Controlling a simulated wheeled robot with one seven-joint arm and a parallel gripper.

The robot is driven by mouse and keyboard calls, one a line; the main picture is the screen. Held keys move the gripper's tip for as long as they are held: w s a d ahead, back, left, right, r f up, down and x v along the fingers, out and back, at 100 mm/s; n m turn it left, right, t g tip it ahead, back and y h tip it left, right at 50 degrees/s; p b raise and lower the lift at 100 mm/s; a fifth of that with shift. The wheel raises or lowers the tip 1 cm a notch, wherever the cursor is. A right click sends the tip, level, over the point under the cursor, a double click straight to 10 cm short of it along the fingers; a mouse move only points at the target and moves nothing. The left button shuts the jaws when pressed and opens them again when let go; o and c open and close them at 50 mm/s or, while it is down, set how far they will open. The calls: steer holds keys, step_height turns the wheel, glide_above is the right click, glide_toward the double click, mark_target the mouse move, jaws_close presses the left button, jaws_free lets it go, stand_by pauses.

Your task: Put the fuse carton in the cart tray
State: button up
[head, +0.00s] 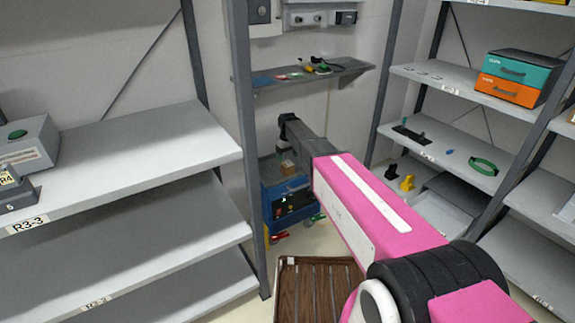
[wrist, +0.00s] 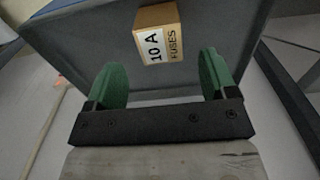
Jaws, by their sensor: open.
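The fuse carton (wrist: 158,36) is a small tan box with a white label reading "10 A FUSES". In the wrist view it rests on a grey surface that looks like the cart tray (wrist: 85,50). In the head view the carton (head: 287,167) shows small at the top of the blue cart (head: 270,205). My gripper (wrist: 163,72) is open, its two green fingers spread wide. The carton lies between and just beyond the fingertips, with a visible gap on both sides. The fingers are too small to make out clearly in the head view.
A brown slatted pallet (head: 315,290) lies on the floor before the cart. Grey shelves (head: 120,160) stand at left, with shelves at right holding teal and orange boxes (head: 512,80). A wall shelf (head: 310,75) with small items hangs above the cart. My arm hides part of the view.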

mark_target(288, 164)
step_height(288, 164, up, 5)
steer(key=shift+f, duration=0.2)
steer(key=shift+s+d+r, duration=0.15)
steer(key=s+d+f+m, duration=0.3)
steer(key=s+d, duration=0.8)
steer(key=s, duration=0.4)
steer(key=s+d+f+m, duration=0.3)
steer(key=s+d, duration=0.9)
steer(key=s, duration=0.2)
steer(key=shift+s+m, duration=0.4)
steer(key=shift+d+f, duration=0.1)
steer(key=shift+d, duration=0.05)
